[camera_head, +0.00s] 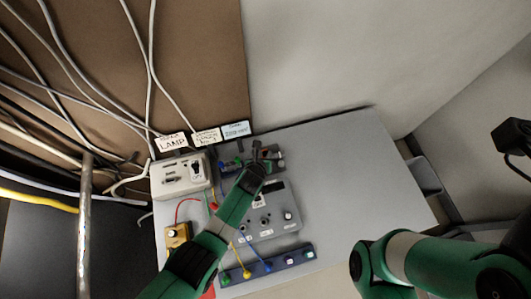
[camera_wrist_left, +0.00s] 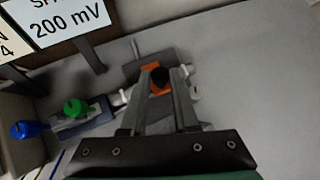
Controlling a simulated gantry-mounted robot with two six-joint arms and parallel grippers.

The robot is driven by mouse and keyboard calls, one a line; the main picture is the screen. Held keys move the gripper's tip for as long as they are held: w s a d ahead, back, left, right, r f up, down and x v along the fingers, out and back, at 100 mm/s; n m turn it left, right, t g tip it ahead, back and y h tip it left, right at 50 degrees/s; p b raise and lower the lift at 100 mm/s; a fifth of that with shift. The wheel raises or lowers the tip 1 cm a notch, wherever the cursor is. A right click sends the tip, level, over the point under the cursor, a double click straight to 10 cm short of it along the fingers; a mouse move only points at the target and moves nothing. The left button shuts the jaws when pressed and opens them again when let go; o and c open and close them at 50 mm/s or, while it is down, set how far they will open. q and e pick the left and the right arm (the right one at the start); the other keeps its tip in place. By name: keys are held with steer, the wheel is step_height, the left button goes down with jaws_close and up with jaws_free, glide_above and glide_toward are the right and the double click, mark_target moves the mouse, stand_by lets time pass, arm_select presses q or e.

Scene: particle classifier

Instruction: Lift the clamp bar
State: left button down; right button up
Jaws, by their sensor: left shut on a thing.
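My left gripper (camera_head: 260,160) reaches over the back of the grey bench, its fingertips at a small dark fixture (camera_head: 273,157). In the left wrist view its two fingers (camera_wrist_left: 162,76) are shut on a black knob-like part, which I take to be the clamp bar (camera_wrist_left: 160,80). Orange (camera_wrist_left: 151,69) shows just behind and beside this part, above a dark grey base (camera_wrist_left: 132,72). Small white pieces show on both sides of the fingers. The fingers hide much of the fixture, and I cannot tell if the bar is clear of its base. My right gripper is out of view.
A blue and a green knob (camera_wrist_left: 75,108) sit left of the fixture. A grey control box (camera_head: 285,200), a white lamp box (camera_head: 180,178), a yellow box (camera_head: 177,235) and a blue terminal strip (camera_head: 290,260) stand nearby. Label cards (camera_head: 236,130) stand behind. The bench's right side (camera_head: 350,170) is clear.

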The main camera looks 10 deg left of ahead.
arm_select(q)
steer(key=shift+w+a+r+g+h, duration=0.3)
steer(key=shift+w+r+g, duration=0.15)
steer(key=shift+g, duration=0.35)
steer(key=shift+f, duration=0.1)
steer(key=c, duration=0.7)
jaws_free()
steer(key=shift+o, duration=0.2)
steer(key=p+v, duration=1)
steer(key=v, duration=0.1)
steer(key=shift+r+p, duration=0.3)
